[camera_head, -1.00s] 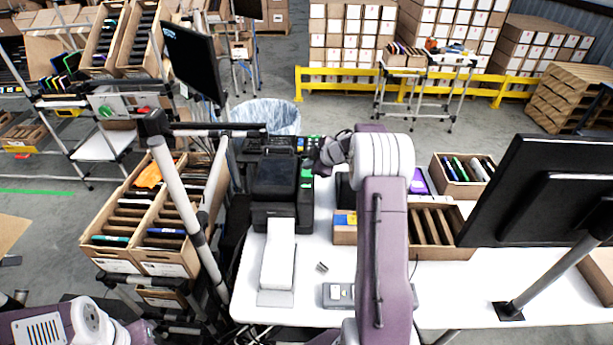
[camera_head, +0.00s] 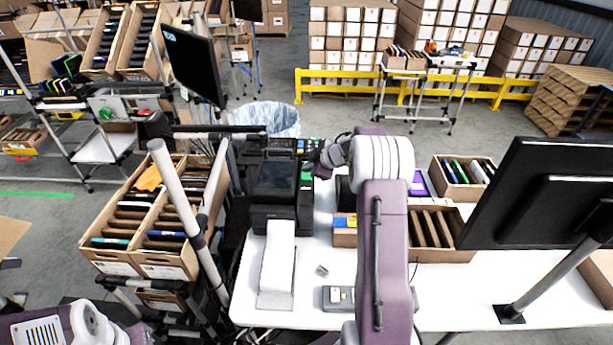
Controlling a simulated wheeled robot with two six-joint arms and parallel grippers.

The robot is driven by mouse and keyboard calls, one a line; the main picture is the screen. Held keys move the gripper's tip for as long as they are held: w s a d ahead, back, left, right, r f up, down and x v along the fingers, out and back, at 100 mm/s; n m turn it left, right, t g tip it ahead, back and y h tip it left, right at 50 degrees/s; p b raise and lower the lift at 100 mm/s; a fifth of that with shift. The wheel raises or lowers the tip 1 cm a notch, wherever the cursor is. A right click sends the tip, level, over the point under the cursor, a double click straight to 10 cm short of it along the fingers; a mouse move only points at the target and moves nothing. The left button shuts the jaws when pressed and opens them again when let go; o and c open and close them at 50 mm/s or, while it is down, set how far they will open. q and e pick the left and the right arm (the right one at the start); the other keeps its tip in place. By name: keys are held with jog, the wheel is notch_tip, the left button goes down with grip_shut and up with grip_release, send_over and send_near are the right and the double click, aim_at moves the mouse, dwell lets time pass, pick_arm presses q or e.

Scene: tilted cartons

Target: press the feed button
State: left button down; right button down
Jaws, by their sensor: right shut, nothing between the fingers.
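A black label printer (camera_head: 275,188) stands on the white table, with a strip of white label paper (camera_head: 280,255) coming out of its front. A small green patch (camera_head: 307,167) shows at the printer's right side; I cannot tell for sure whether it is the feed button. My right gripper (camera_head: 321,170) is dark and small in view, shut and empty, pointing down just right of the green patch. Whether it touches the printer cannot be told. My left arm shows at the lower left; its gripper is out of view.
A black keypad (camera_head: 306,146) with coloured keys lies behind the printer. Cartons of thin items (camera_head: 462,178) and a black monitor (camera_head: 540,195) stand to the right. Tilted cartons (camera_head: 165,262) on a rack with grey poles stand close at the left.

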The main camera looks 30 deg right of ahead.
dwell(0.8)
jog(key=shift+f, duration=0.35)
